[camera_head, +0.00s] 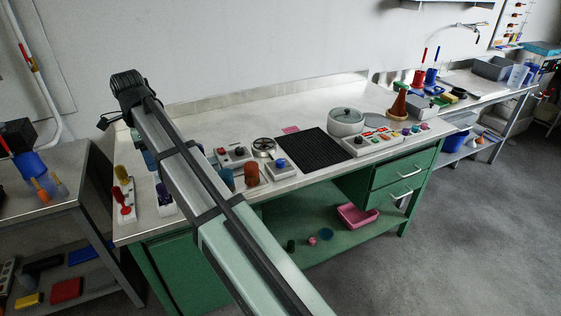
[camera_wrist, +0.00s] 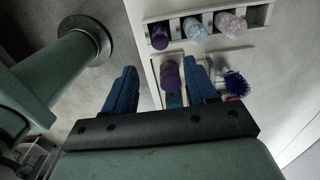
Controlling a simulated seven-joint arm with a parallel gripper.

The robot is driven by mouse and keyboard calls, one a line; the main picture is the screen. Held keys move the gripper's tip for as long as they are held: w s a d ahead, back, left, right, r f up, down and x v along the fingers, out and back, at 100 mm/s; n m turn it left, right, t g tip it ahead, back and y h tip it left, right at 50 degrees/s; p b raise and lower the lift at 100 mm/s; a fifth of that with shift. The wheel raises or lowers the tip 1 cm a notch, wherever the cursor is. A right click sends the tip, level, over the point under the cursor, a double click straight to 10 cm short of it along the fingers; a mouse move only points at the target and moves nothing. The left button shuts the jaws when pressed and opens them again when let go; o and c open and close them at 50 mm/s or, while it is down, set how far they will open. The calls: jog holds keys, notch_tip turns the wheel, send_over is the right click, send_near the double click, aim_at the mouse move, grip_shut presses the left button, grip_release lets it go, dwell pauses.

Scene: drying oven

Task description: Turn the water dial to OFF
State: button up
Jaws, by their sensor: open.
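No dial in view has a label I can read, so I cannot tell which one is the water dial. On the bench, a small grey box with a blue knob (camera_head: 281,164) stands beside the black mat. A grey box with red knobs (camera_head: 233,154) and a silver handwheel (camera_head: 264,147) are close by. The knob positions are too small to read. My gripper (camera_wrist: 160,68) has two blue fingers spread apart in the wrist view. A purple-topped item (camera_wrist: 170,75) shows between them, but I cannot tell its distance. In the head view my arm hides part of the bench's left end.
A black ribbed mat (camera_head: 300,150), a lidded pot (camera_head: 346,121) and a panel with coloured buttons (camera_head: 385,141) are right of the knob boxes. Orange-brown cylinders (camera_head: 251,174) stand near the front edge.

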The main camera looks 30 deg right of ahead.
jog(key=w+d+m, duration=0.1)
jog(key=d+m, duration=0.1)
jog(key=d, duration=1.1)
jog(key=shift+w+d+f, duration=0.15)
jog(key=shift+w+f, duration=0.25)
jog(key=n+t+h, duration=0.1)
jog(key=n+h, duration=0.3)
jog(key=n, duration=0.1)
send_near(280, 161)
jog(key=x, duration=0.8)
jog(key=shift+w+d+f, duration=0.1)
jog(key=shift+d+f, duration=0.15)
jog(key=shift+f, duration=0.05)
jog(key=c, duration=1)
